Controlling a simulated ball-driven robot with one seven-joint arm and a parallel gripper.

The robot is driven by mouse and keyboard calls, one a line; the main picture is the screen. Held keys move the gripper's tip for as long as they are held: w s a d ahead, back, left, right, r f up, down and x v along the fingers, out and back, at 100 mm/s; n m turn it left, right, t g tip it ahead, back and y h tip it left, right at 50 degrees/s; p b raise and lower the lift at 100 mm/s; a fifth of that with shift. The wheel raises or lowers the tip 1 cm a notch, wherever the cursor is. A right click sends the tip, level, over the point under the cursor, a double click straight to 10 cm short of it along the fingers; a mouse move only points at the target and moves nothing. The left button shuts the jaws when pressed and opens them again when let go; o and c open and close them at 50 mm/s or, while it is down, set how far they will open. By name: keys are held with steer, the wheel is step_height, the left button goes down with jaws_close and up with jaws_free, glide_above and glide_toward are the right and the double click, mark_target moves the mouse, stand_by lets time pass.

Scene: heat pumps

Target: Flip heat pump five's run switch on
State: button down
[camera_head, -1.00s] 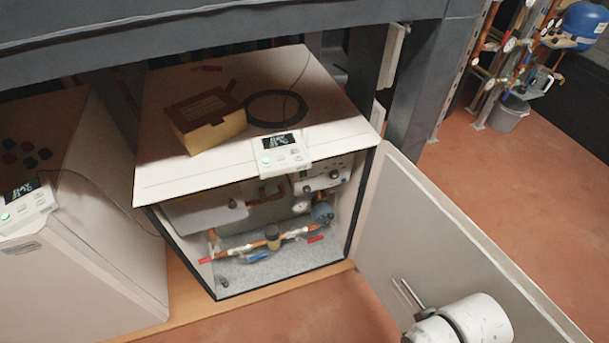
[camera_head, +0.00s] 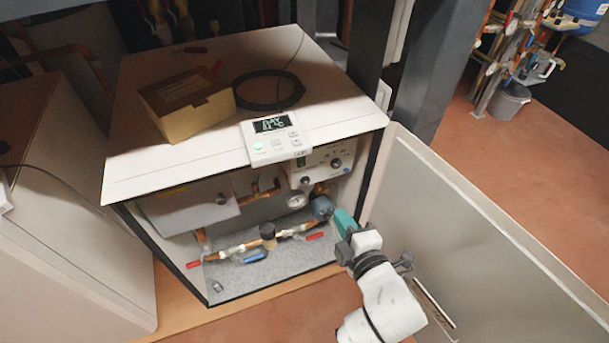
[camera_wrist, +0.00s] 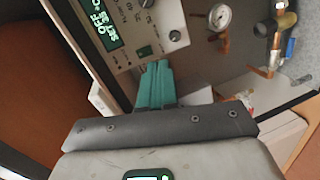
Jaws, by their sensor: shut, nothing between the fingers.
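The open heat pump cabinet (camera_head: 150,190) stands in the middle of the head view. Its white control panel (camera_head: 322,166) is at the upper right inside, with knobs and a small display. In the wrist view the panel (camera_wrist: 130,30) is close and turned; its lit display (camera_wrist: 98,30) has a line that seems to read OFF. A small dark green switch (camera_wrist: 145,51) sits near the panel's edge; I cannot read its label or position. My gripper (camera_head: 343,222), with green fingers, is shut and empty, below and right of the panel. In the wrist view its fingertips (camera_wrist: 155,72) appear just below the switch; contact is unclear.
The open door (camera_head: 470,230) stands right of my arm. A cardboard box (camera_head: 187,105), a black cable coil (camera_head: 268,90) and a white controller (camera_head: 276,138) lie on top.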

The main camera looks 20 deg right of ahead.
mark_target(302, 166)
steer(key=shift+w+a+r+n+t+y, duration=0.25)
steer(key=shift+w+a+r+n+t, duration=0.1)
steer(key=shift+a+n, duration=0.2)
steer(key=shift+w+a+r+n+t+y, duration=0.25)
steer(key=shift+w+a+n+t, duration=0.1)
steer(key=shift+a+n, duration=0.2)
steer(key=w+b, duration=0.1)
steer(key=w, duration=0.3)
steer(key=w+f+b, duration=0.1)
steer(key=w, duration=0.4)
steer(key=w+b, duration=0.2)
steer(key=w, duration=0.3)
steer(key=shift+f, duration=0.4)
steer(key=shift+f, duration=0.1)
